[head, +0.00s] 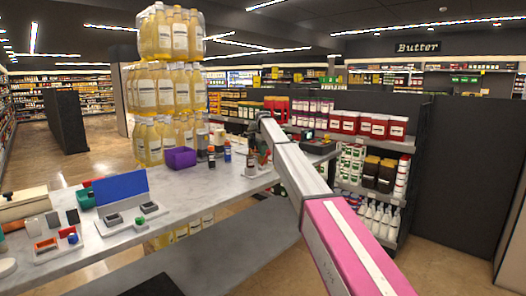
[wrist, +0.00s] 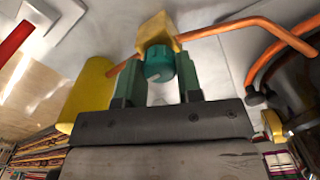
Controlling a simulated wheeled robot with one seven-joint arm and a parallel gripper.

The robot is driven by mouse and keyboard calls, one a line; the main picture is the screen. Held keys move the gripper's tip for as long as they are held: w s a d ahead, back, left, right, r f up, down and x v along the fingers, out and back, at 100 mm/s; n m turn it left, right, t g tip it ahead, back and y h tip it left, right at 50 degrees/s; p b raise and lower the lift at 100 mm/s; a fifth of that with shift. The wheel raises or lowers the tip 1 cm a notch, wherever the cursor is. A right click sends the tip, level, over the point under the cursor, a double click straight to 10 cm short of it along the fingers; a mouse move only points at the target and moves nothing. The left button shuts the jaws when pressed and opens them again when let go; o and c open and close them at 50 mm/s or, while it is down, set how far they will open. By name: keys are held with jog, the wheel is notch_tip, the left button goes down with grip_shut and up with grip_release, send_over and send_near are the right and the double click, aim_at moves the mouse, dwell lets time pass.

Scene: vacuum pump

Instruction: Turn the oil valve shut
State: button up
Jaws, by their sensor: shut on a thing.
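In the wrist view, a teal round knob (wrist: 159,64) sits on a brass-yellow valve block (wrist: 155,29) with copper pipes on both sides. It looks like the oil valve. My gripper (wrist: 158,77) has its two green fingers on either side of the knob and is shut on it. The knob's angle cannot be told clearly. In the head view my arm reaches over the far end of the grey counter, and the gripper, valve and pump there are too small or hidden to make out.
A yellow cylinder (wrist: 90,95) stands close left of my gripper. A copper pipe (wrist: 245,24) runs to the right, near a dark rounded body. On the counter (head: 205,190) are a purple bin (head: 181,158), small bottles and a blue panel (head: 121,187). Stacked oil bottles stand behind.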

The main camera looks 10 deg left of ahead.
jog(key=shift+m, duration=0.3)
jog(key=o, duration=0.9)
jog(key=shift+o, duration=0.2)
jog(key=shift+r, duration=0.1)
notch_tip(320, 180, up, 11)
jog(key=shift+f, duration=0.2)
